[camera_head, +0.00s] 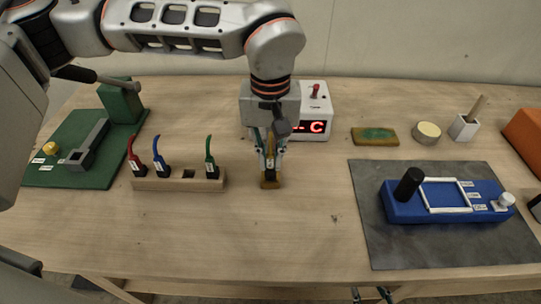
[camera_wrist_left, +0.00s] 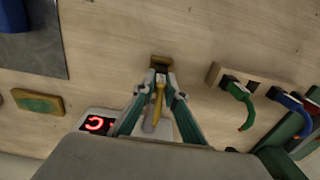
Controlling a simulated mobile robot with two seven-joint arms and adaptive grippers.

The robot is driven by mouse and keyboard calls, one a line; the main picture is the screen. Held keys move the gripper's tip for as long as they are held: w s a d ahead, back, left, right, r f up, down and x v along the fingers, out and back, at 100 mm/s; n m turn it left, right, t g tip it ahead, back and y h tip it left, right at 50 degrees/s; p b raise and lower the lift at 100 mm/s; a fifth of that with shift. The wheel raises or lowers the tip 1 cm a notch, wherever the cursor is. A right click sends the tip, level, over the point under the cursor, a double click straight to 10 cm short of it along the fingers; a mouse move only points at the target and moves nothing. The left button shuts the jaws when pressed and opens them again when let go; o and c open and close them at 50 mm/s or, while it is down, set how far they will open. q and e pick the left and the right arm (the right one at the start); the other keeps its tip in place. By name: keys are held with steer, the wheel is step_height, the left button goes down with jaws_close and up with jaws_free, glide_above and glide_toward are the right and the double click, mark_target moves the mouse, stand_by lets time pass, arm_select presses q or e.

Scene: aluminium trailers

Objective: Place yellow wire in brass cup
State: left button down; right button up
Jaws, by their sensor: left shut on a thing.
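My left gripper (camera_head: 270,160) points down and is shut on the yellow wire (camera_wrist_left: 158,100). The brass cup (camera_head: 270,182) is a small brownish block on the bare table, right under the fingertips. In the left wrist view the cup (camera_wrist_left: 161,61) shows just beyond the black base. The base overlaps the cup there, and I cannot tell whether it sits inside. My right gripper (camera_head: 371,293) barely shows at the bottom edge, its two fingertips apart and empty.
A wooden rack (camera_head: 180,181) with red, blue and green wires and an empty slot stands to the left. A white box (camera_head: 314,110) with a red display stands behind the gripper. A blue fixture (camera_head: 440,205) lies on a grey mat (camera_head: 440,250) at right. The front middle table is clear.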

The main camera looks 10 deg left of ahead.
arm_select(q)
steer(key=shift+f, duration=0.15)
steer(key=c, duration=2)
jaws_free()
steer(key=shift+c, duration=0.2)
step_height(320, 180, up, 12)
steer(key=shift+r, duration=0.2)
